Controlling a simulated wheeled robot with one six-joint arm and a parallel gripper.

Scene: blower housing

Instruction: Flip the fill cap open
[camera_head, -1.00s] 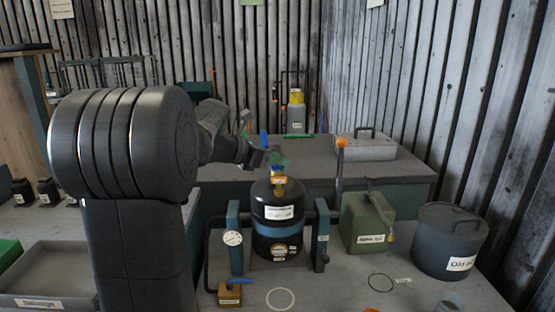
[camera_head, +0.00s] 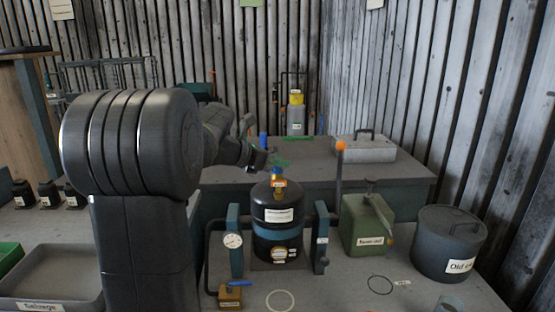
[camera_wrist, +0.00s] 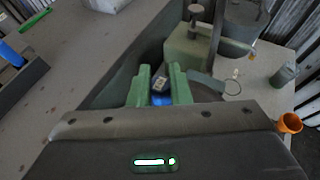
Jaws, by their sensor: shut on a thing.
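The tank stands upright between two blue-grey posts.
A green can (camera_head: 367,225) and a dark lidded bucket (camera_head: 449,245) stand right of the tank. A gauge (camera_head: 233,240) and a blue-handled valve (camera_head: 231,293) are at front left. The rear bench has a grey box (camera_head: 363,150).

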